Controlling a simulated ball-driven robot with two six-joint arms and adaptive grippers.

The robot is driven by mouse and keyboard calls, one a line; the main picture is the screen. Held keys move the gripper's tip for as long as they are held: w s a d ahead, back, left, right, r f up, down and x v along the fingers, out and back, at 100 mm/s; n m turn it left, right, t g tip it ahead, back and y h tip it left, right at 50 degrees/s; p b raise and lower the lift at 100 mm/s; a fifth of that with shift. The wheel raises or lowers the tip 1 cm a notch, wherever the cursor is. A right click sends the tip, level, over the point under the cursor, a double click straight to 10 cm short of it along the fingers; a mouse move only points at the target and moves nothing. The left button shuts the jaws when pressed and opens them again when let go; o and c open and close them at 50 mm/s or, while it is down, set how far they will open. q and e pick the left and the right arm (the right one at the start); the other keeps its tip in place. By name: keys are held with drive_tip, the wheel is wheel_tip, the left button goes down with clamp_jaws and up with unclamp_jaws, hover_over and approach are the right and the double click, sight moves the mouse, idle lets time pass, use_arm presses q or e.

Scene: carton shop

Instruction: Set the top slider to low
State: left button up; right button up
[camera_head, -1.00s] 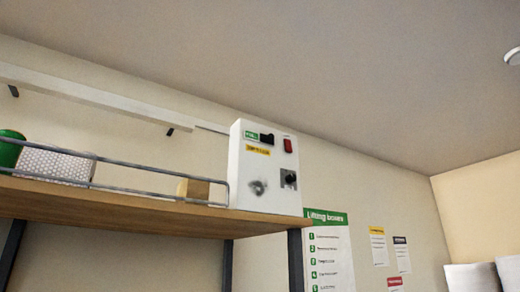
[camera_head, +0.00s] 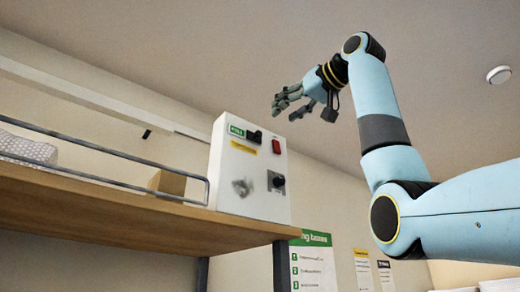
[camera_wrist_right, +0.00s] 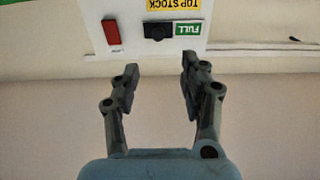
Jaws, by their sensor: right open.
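A white control box (camera_head: 224,175) stands at the end of the wooden shelf. The top slider (camera_head: 254,137), a small black knob on a dark slot, is near its top edge, beside a green FULL label (camera_head: 237,131). In the right wrist view the slider (camera_wrist_right: 158,31) appears upside down, above the yellow TOP STOCK label (camera_wrist_right: 174,5) in reading order. My right gripper (camera_head: 284,111) is open and empty, held up at the right of the box, apart from it. Its two fingers (camera_wrist_right: 160,66) point toward the slider in the wrist view. My left gripper is out of view.
A red switch (camera_head: 276,147), a black dial (camera_head: 277,181) and a blurred metal fitting (camera_head: 241,188) share the box front. A metal rail (camera_head: 100,150) edges the shelf (camera_head: 120,215), with a cardboard box (camera_head: 167,184) behind it. Open air surrounds the gripper.

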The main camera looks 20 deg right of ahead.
sight(260, 133)
drive_tip(key=p+x, duration=0.4)
drive_tip(key=x, duration=0.5)
drive_tip(key=shift+w+p, duration=0.4)
drive_tip(key=shift+w+a+f, duration=0.1)
drive_tip(key=shift+w+a, duration=0.05)
drive_tip(key=shift+w, duration=0.3)
drive_tip(key=shift+w+a+f, duration=0.1)
drive_tip(key=shift+w+f, duration=0.05)
drive_tip(key=shift+w, duration=0.25)
drive_tip(key=shift+s, duration=0.15)
drive_tip(key=c, duration=0.3)
clamp_jaws()
